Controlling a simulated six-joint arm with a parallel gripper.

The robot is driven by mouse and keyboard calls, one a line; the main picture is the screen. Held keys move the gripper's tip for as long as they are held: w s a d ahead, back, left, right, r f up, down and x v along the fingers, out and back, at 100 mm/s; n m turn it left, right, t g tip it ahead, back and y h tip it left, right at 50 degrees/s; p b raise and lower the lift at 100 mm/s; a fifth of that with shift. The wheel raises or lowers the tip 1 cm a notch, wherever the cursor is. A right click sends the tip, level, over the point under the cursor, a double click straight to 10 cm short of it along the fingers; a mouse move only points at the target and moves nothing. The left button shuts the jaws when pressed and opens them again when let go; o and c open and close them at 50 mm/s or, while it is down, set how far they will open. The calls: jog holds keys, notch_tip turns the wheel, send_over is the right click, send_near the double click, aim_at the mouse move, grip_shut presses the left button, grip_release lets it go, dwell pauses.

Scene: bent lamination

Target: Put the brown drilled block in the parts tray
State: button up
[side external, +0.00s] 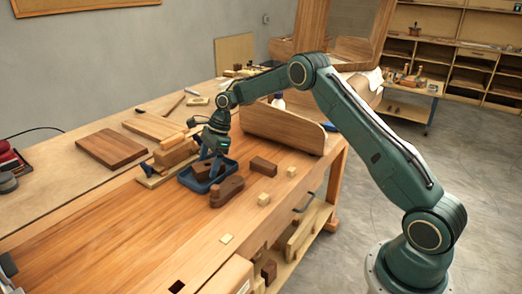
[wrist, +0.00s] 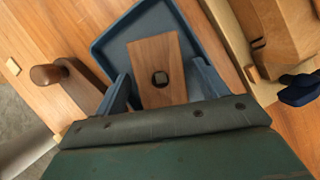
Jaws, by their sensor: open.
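The brown drilled block (wrist: 152,55) lies in the blue parts tray (wrist: 112,45), with its dark round hole facing up in the wrist view. In the side view the block (side external: 202,169) sits inside the tray (side external: 189,182), partly covered by my gripper. My gripper (side external: 209,172) points down over the tray. In the wrist view its two blue fingers (wrist: 162,80) are open, one on each side of the block's near end. Whether either finger touches the block is hard to tell.
A brown block with a round peg (side external: 227,190) stands just in front of the tray. A dark block (side external: 264,166) and small pale cubes (side external: 263,199) lie to the right. Clamped wood pieces (side external: 172,157) stand close on the left. A curved wooden panel (side external: 284,128) stands behind.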

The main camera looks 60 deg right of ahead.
jog(key=v, duration=1.1)
jog(key=shift+d, duration=0.1)
jog(key=s+a+r+n+t+h, duration=0.1)
jog(key=s+a+r+n, duration=0.45)
jog(key=s+r, duration=0.3)
jog(key=s+a+r+n+t+h, duration=0.1)
jog(key=s+a+r+n, duration=0.4)
jog(key=s+r, duration=0.4)
jog(key=s+f+n+t+h, duration=0.1)
jog(key=s+f+n, duration=0.2)
jog(key=s+n, duration=0.3)
jog(key=s+d+f+n+t+h, duration=0.1)
jog(key=s+f+n, duration=0.2)
jog(key=s, duration=1.4)
jog(key=n, duration=0.3)
jog(key=shift+s+f, duration=0.15)
jog(key=shift+s, duration=0.05)
